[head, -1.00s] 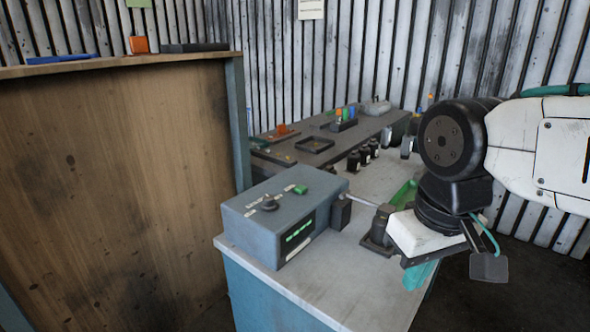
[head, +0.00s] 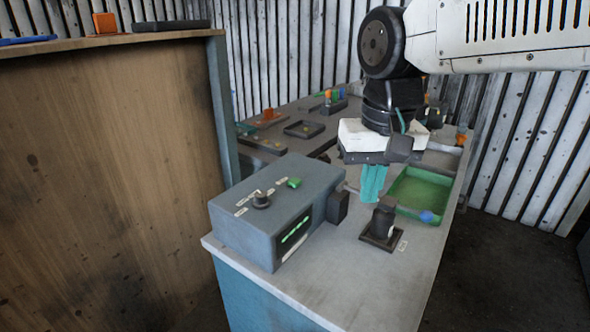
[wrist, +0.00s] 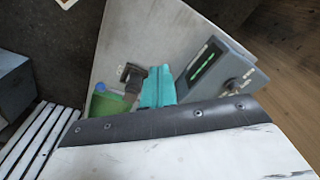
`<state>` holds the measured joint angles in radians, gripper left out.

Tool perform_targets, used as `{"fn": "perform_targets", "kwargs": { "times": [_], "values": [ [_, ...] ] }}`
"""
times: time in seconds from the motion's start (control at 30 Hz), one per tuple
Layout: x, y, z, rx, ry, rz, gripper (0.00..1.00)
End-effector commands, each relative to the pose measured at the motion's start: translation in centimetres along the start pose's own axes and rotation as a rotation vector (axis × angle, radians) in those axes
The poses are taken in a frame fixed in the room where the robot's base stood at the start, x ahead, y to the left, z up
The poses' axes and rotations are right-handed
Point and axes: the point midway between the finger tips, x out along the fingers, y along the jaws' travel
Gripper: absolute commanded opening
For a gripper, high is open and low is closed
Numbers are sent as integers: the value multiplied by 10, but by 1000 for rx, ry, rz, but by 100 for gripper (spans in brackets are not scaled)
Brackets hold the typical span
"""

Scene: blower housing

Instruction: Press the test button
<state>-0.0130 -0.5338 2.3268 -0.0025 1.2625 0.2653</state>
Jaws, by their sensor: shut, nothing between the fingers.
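The test unit is a grey-blue box (head: 275,212) on the near left of the bench, with a lit green display (head: 295,231) on its front. On its top are a green button (head: 295,183) and a dark knob (head: 261,199) with small white labels. The box also shows in the wrist view (wrist: 218,68). My gripper (head: 371,198) has teal fingers that point down, shut and empty, to the right of the box and behind the black fixture. In the wrist view the fingers (wrist: 159,78) lie between the box and the fixture.
A black fixture (head: 382,222) stands on the bench right of the box. A green tray (head: 425,190) with a blue item lies behind it. A wooden partition (head: 110,160) stands at the left. The bench's front strip (head: 345,285) is clear.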

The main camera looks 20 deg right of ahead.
Motion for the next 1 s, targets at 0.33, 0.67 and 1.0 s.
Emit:
{"fn": "perform_targets", "kwargs": {
  "times": [0.33,0.67,1.0],
  "values": [
    [-28,-55,-157,442,-52,25,0],
    [-14,-88,-242,703,-72,48,0],
    [-12,-91,-249,732,-73,50,0]
  ]
}}
